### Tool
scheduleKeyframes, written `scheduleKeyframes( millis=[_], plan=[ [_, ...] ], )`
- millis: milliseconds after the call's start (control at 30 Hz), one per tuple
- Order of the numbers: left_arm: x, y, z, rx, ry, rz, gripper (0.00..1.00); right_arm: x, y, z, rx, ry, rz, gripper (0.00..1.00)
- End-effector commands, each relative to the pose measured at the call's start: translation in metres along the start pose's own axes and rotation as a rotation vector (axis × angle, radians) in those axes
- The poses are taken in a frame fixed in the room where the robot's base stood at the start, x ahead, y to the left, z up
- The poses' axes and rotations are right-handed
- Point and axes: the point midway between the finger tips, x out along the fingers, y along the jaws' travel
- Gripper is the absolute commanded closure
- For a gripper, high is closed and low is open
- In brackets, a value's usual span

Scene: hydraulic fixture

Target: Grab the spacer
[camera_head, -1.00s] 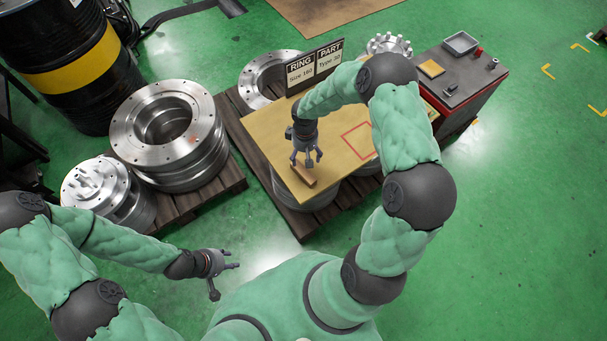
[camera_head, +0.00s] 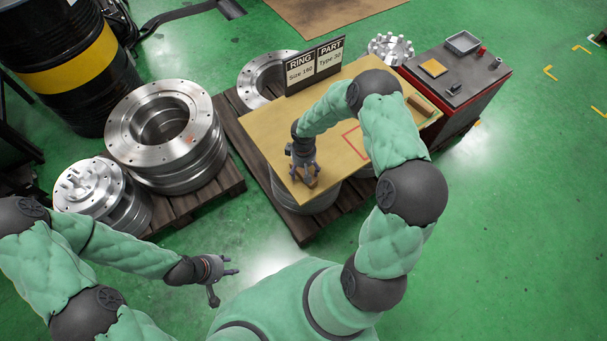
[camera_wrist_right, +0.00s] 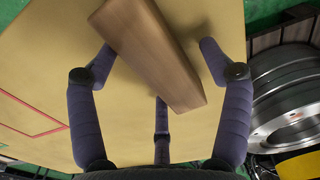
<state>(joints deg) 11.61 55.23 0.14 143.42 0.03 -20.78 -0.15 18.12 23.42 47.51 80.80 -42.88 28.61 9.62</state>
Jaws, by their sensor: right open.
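The spacer is a brown wooden block (camera_wrist_right: 150,55), seen close in the right wrist view, lying at a slant on the tan board (camera_wrist_right: 45,75). My right gripper (camera_head: 305,172) is over the block near the front left edge of the board. Its fingers are spread, with the block between them and visible gaps at the sides. In the head view the gripper hides most of this block. A second wooden block (camera_head: 420,105) lies at the right end of the board. My left gripper (camera_head: 224,275) is open and empty above the green floor.
A red outlined area (camera_head: 352,142) is marked on the board. A sign (camera_head: 314,67) stands at its back edge. A red cart (camera_head: 458,85) with a tray is at the right. Metal rings (camera_head: 165,130) on pallets and a black and yellow drum (camera_head: 60,65) are at the left.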

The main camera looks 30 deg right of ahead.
Motion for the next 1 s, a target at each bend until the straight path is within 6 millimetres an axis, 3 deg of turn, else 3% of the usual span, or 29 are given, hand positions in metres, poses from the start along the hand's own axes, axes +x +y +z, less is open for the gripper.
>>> scheduleKeyframes(
  millis=[67, 200, 300, 767, 1000],
  plan=[
    [-0.001, 0.0, 0.0, 0.0, 0.0, 0.0, 0.6, -0.001, 0.0, 0.0, 0.0, 0.0, 0.0, 0.21],
    [-0.001, 0.0, 0.0, 0.0, 0.0, 0.0, 0.6, -0.001, 0.0, 0.0, 0.0, 0.0, 0.0, 0.6],
    [-0.001, 0.0, 0.0, 0.0, 0.0, 0.0, 0.6, -0.001, 0.0, 0.0, 0.0, 0.0, 0.0, 0.83],
    [-0.003, 0.001, 0.0, 0.0, 0.0, 0.0, 0.6, -0.005, 0.0, 0.0, 0.0, 0.0, 0.0, 0.84],
    [-0.017, 0.006, 0.001, 0.0, 0.0, 0.0, 0.6, -0.029, 0.0, -0.001, 0.0, 0.001, 0.001, 0.84]
  ],
)
